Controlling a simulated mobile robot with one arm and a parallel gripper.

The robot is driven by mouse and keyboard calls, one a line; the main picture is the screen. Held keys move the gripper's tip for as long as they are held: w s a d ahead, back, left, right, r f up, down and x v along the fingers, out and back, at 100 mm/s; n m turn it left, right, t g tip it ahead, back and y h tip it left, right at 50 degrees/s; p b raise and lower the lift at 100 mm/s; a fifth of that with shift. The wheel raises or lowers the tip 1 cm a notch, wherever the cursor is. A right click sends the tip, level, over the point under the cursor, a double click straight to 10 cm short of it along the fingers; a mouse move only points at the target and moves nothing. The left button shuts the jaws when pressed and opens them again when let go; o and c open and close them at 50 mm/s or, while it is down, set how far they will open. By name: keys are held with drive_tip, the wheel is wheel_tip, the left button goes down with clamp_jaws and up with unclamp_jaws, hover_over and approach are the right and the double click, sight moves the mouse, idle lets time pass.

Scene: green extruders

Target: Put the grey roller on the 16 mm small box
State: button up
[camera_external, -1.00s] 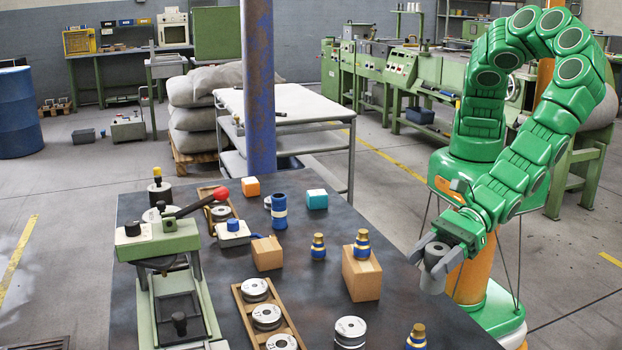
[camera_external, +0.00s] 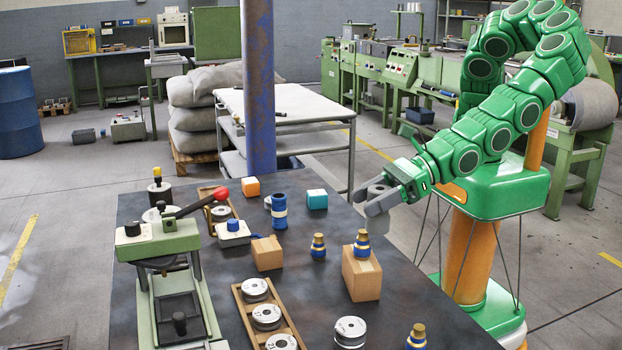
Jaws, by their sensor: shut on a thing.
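My gripper (camera_external: 366,204) is shut on the grey roller (camera_external: 378,189), held in the air past the right rear edge of the table, partly hidden by the jaws. A small cardboard box (camera_external: 267,254) stands mid-table with a bare top, to the left of and below my gripper in the picture. A taller cardboard box (camera_external: 361,279) stands to its right with a brass-and-blue fitting (camera_external: 362,245) on top. No 16 mm marking is legible on either box.
On the dark table (camera_external: 330,230) stand an orange cube (camera_external: 250,187), a teal cube (camera_external: 317,199), a blue cylinder (camera_external: 279,211), loose fittings and a wooden rack (camera_external: 245,300) of metal discs. A green press (camera_external: 160,240) with a red-knobbed lever is at left. A blue post (camera_external: 260,90) rises behind.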

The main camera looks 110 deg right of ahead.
drive_tip(key=w+d+r+m+g+h, duration=0.1)
drive_tip(key=w+d+r+m+h, duration=0.15)
drive_tip(key=d, duration=0.85)
drive_tip(key=w+d+r+m+g+h, duration=0.1)
drive_tip(key=w+d+m+h, duration=0.15)
drive_tip(key=d, duration=0.75)
hover_over(260, 244)
drive_tip(key=shift+f, duration=4.9)
drive_tip(key=shift+f+h, duration=0.4)
drive_tip(key=shift+f, duration=1.1)
drive_tip(key=shift+f, duration=0.15)
drive_tip(key=o, duration=1.2)
drive_tip(key=shift+c, duration=0.2)
